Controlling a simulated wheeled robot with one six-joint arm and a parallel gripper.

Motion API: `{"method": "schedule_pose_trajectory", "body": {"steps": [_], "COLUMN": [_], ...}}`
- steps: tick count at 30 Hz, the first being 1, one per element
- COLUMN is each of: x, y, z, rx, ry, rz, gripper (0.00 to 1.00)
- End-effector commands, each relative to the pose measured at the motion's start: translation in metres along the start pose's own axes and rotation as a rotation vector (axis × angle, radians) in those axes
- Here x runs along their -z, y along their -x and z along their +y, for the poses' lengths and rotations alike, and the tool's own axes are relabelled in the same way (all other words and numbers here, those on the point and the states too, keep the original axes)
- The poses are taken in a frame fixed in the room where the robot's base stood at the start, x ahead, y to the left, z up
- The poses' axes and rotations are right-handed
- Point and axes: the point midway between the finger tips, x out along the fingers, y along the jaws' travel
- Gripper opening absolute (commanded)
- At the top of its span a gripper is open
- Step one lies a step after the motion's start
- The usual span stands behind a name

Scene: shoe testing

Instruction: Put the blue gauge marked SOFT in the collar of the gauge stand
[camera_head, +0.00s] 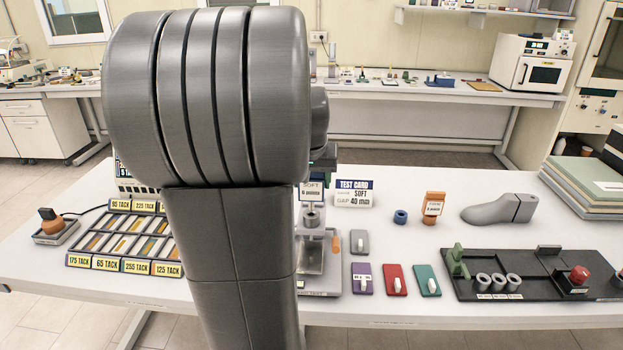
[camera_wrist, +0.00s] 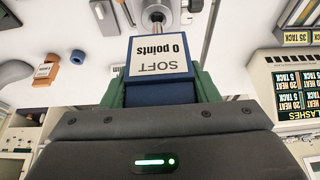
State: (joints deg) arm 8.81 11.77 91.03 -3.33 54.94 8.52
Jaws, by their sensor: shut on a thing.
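The blue gauge marked SOFT, 0 points, is between the green fingers of my gripper (camera_wrist: 160,92). Its white label (camera_wrist: 158,55) shows upside down in the wrist view. In the head view the gauge's label (camera_head: 312,190) shows just right of my arm, above the gauge stand (camera_head: 318,284). A round grey metal part of the stand, likely its collar (camera_head: 312,217), is below the gauge; it also shows past the gauge's far end in the wrist view (camera_wrist: 154,15). I cannot tell whether the gauge touches it. My arm hides most of the gripper and the stand's left side.
A test card (camera_head: 354,194) reads SOFT, 40 mm. A blue ring (camera_head: 400,217), an orange gauge (camera_head: 433,208) and a grey shoe last (camera_head: 498,209) stand to the right. Coloured blocks (camera_head: 396,280) and a black tray (camera_head: 530,291) lie in front; a tack rack (camera_head: 134,266) is left.

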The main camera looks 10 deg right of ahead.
Motion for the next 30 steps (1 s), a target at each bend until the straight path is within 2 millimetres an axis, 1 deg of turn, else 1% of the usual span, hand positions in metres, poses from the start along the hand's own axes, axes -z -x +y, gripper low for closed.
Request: {"method": "schedule_pose_trajectory", "body": {"steps": [14, 30], "x": [0.0, -0.005], "y": [0.0, -0.012], "z": [0.0, 0.0], "rx": [0.0, 0.0], "ry": [0.0, 0.0], "rz": [0.001, 0.001], "gripper": [0.29, 0.29]}}
